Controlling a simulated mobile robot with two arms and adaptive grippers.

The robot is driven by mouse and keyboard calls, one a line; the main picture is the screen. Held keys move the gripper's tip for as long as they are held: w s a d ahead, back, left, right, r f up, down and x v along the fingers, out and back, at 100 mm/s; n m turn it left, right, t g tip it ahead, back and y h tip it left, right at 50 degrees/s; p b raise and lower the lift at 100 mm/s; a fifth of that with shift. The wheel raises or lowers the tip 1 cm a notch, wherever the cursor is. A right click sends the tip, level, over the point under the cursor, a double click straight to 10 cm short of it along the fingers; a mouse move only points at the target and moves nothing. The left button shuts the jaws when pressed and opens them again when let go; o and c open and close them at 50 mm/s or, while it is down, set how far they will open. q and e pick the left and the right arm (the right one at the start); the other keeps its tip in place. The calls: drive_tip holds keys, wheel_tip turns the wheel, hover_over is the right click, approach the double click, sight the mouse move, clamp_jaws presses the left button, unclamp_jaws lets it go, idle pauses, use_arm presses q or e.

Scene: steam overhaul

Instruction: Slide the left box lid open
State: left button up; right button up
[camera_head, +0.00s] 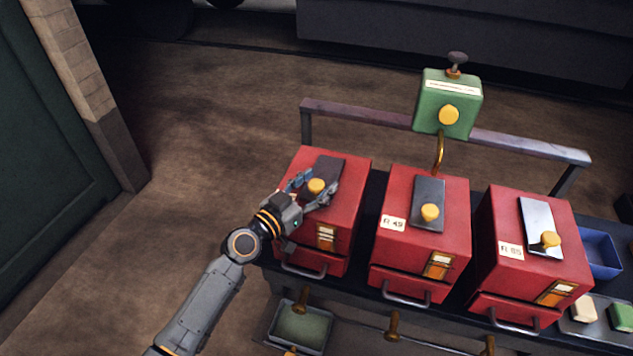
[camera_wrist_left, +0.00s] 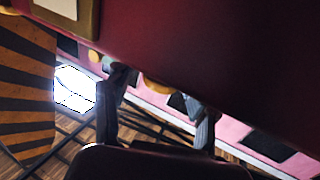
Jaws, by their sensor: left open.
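The left red box (camera_head: 346,204) stands at the left end of the bench, with a dark grey lid (camera_head: 329,169) on its top and a yellow knob (camera_head: 316,186) at the lid's near end. My left gripper (camera_head: 320,182) is open, with one finger on each side of the knob. I cannot tell whether the fingers touch it. In the left wrist view, part of the yellow knob (camera_wrist_left: 157,86) shows between the two dark fingers, below the red box (camera_wrist_left: 205,50). My right gripper is in neither view.
Two more red boxes, a middle one (camera_head: 451,196) and a right one (camera_head: 502,214), stand alongside with similar knobbed lids. A metal rail (camera_head: 364,114) runs behind them and carries a green box (camera_head: 436,108). A tray (camera_head: 270,338) sits lower at the front.

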sight(307, 217)
use_arm(q)
clamp_jaws()
drive_tip(key=s, duration=0.2)
drive_tip(key=s+a, duration=0.1)
drive_tip(key=s, duration=0.1)
drive_tip(key=s+a, duration=0.1)
drive_tip(key=s, duration=0.1)
drive_tip(key=shift+s+f, duration=0.1)
drive_tip(key=shift+f, duration=0.05)
idle(0.3)
drive_tip(key=shift+c, duration=1.9)
unclamp_jaws()
drive_tip(key=o, duration=0.4)
drive_tip(key=shift+s, duration=0.15)
drive_tip(key=shift+c, duration=0.2)
drive_tip(key=shift+a, duration=0.1)
